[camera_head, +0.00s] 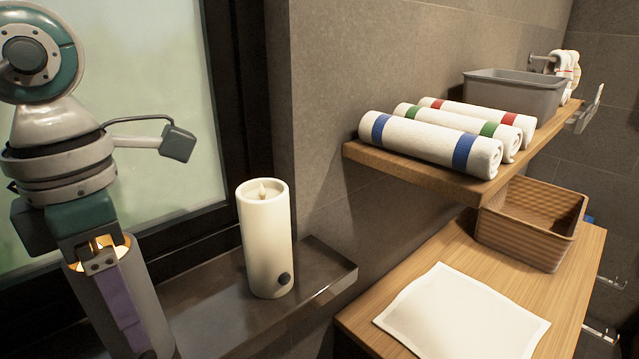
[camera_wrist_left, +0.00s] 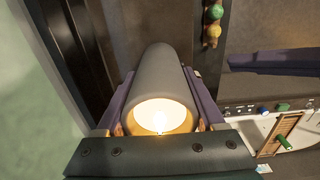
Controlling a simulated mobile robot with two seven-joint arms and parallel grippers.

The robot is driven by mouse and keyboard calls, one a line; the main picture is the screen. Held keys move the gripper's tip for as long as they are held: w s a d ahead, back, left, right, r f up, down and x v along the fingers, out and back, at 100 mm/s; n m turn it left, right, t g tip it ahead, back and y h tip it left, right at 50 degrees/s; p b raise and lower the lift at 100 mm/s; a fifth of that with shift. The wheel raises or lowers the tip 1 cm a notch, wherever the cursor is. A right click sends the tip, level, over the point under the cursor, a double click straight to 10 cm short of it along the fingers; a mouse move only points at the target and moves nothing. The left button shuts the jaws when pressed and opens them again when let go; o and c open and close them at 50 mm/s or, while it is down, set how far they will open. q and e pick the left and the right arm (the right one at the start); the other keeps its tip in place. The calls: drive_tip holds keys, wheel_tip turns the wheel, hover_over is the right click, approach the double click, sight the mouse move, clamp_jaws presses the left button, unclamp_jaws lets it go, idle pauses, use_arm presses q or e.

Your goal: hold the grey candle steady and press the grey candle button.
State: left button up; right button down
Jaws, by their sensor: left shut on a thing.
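The grey candle (camera_head: 153,300) is an upright grey cylinder at the lower left of the head view, with a warm glow inside its top. My left gripper (camera_head: 124,312) comes down on it from above, with a purple finger along its near side. In the left wrist view the grey candle (camera_wrist_left: 158,75) lies between the two purple fingers, its lit top facing the camera. The left gripper is shut on it. A small dark spot shows low on the candle at the frame's bottom edge; I cannot tell if it is the button. My right gripper is not in view.
A cream candle (camera_head: 266,240) with a dark round button stands on the dark ledge (camera_head: 325,268), right of the grey candle. Rolled towels (camera_head: 430,140) and a grey bin (camera_head: 513,92) sit on the wooden shelf. Below are a wicker basket (camera_head: 530,225) and a white cloth (camera_head: 462,318).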

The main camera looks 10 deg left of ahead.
use_arm(q)
drive_tip(key=o, duration=1.6)
drive_tip(key=shift+c, duration=0.2)
drive_tip(key=shift+r, duration=0.1)
